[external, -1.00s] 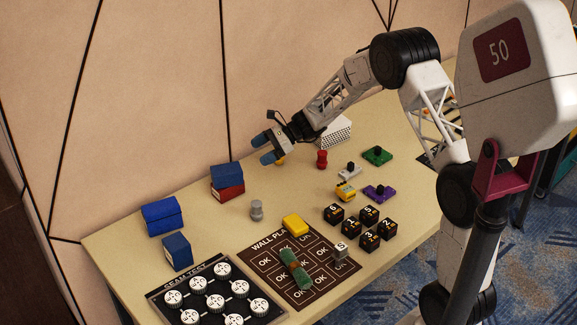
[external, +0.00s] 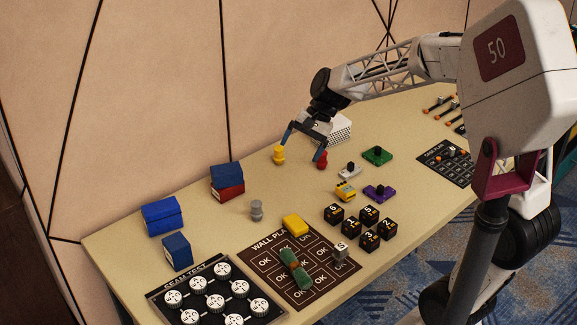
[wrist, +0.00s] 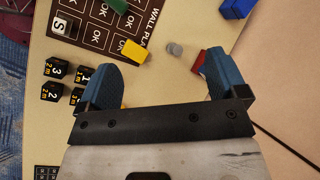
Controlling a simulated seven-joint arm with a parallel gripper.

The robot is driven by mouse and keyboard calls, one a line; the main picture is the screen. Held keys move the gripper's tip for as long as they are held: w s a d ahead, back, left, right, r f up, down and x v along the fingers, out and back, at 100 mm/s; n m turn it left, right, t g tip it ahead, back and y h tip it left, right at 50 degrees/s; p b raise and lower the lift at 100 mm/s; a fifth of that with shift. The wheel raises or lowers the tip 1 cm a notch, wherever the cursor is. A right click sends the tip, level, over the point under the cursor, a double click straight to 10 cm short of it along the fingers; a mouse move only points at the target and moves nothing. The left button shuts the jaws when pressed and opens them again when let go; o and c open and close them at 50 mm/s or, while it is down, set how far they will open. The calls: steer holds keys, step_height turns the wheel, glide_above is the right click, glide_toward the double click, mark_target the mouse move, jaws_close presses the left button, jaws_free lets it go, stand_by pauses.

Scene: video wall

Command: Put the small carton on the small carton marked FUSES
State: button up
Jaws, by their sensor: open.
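Several small blue and red cartons stand at the left of the table in the external view. A wider blue carton (external: 162,217) and a small upright blue carton (external: 177,252) stand farther left. I cannot read the word FUSES on any. In the wrist view, a blue carton (wrist: 237,8) shows at the top right, and a red piece (wrist: 199,64) shows beside my right finger, partly hidden. My gripper (external: 304,143) is open and empty above the table, right of the stack; its fingers spread wide in the wrist view (wrist: 160,62).
A yellow peg (external: 279,155) and a red peg (external: 322,160) stand near my fingertips. A grey peg (external: 256,210), a yellow block (external: 295,225) and numbered black cubes (external: 368,228) lie nearer the front. The table between stack and gripper is mostly clear.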

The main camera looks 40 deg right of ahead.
steer(key=s+d+r+n+t+h, duration=0.1)
steer(key=s+n, duration=0.4)
steer(key=s, duration=0.8)
steer(key=s+d+r+n+h, duration=0.2)
steer(key=s+r+n+h, duration=0.1)
steer(key=s, duration=1)
steer(key=n+h, duration=0.1)
steer(key=h, duration=0.1)
steer(key=shift+s+d+n+t+h, duration=0.15)
steer(key=shift+s+n+t+h, duration=0.2)
steer(key=shift+n+t+h, duration=0.05)
